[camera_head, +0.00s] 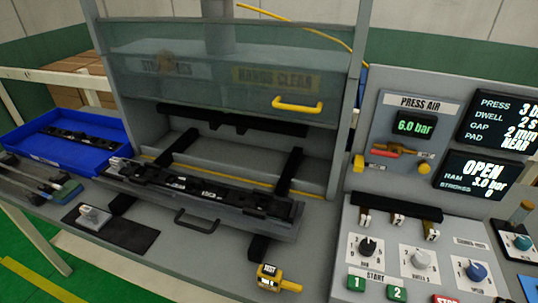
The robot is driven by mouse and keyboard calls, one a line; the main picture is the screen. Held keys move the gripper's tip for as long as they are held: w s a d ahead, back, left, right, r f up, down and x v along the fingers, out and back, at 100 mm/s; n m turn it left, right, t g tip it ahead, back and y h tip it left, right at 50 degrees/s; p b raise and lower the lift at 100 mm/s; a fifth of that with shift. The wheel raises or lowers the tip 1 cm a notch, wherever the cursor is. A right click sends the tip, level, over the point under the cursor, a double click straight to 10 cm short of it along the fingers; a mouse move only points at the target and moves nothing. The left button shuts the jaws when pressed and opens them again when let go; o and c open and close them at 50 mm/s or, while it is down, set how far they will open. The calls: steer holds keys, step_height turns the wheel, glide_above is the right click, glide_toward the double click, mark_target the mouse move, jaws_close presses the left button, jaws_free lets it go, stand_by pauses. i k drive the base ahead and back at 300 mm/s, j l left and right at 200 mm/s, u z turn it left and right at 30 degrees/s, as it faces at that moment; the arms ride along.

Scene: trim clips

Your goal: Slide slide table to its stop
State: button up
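The slide table (280,231) is a long grey plate with a dark handle (197,224) on its front edge. It carries a long black trim part (205,187) with small pale labels. It sits on dark rails (288,172), in front of the press opening. The rails run back under the press and show bare behind the table. Whether the table touches a stop cannot be told. My gripper is not in view.
A clear guard (215,70) with a yellow handle (298,105) hangs across the upper press. A blue tray (100,157) holding a black part is at left. A black mat (128,235) and a yellow tagged item (277,280) lie in front. Control panels (410,245) stand at right.

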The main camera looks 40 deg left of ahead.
mark_target(248, 220)
steer(key=u, duration=0.4)
steer(key=j+u, duration=0.1)
steer(key=u, duration=0.35)
steer(key=j+u, duration=0.1)
steer(key=u, duration=0.75)
steer(key=j+u, duration=0.15)
steer(key=u, duration=0.25)
steer(key=i+j+z, duration=0.3)
steer(key=j, duration=0.25)
steer(key=i, duration=0.1)
